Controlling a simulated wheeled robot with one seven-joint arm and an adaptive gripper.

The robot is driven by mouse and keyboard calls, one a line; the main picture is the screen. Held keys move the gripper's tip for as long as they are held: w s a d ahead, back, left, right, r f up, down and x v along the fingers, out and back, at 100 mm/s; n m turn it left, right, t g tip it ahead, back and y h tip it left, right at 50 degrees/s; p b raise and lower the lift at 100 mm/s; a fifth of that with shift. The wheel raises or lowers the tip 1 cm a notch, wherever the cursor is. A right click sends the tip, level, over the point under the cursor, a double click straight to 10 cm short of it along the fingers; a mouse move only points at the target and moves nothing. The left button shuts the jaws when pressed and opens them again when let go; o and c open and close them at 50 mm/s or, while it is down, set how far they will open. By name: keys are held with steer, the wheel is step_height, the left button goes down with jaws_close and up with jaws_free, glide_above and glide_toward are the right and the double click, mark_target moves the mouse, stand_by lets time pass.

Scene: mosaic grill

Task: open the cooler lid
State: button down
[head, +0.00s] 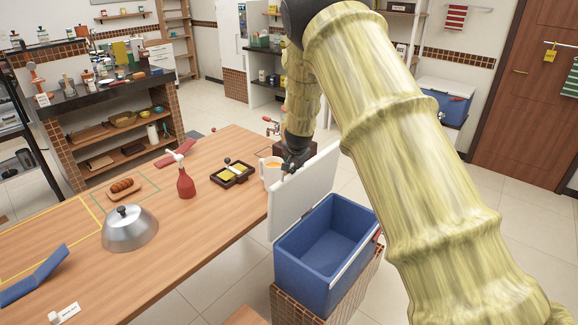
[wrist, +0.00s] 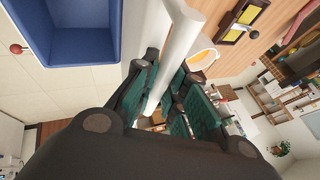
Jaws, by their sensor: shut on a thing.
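The blue cooler (head: 312,278) stands on a brick-tiled base at the right end of the wooden table. Its white lid (head: 303,196) is raised, standing steeply on the table side, and the empty blue inside shows. My gripper (head: 290,167) is at the lid's upper edge. In the wrist view my gripper (wrist: 168,98) has its green-padded fingers on both sides of the white lid (wrist: 182,42), shut on its edge. The cooler's blue inside (wrist: 75,32) shows at upper left there. The exact finger contact is partly hidden.
A mug (head: 268,173) with orange contents stands right behind the lid. A dark tray with yellow pieces (head: 232,174), a red bottle (head: 185,184) and a metal dome (head: 130,229) are on the table. Another cooler (head: 447,88) stands at the back right.

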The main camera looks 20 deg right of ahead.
steer(key=shift+w+r, duration=0.1)
steer(key=c, duration=1.5)
jaws_free()
steer(key=shift+o, duration=0.2)
steer(key=v, duration=1.2)
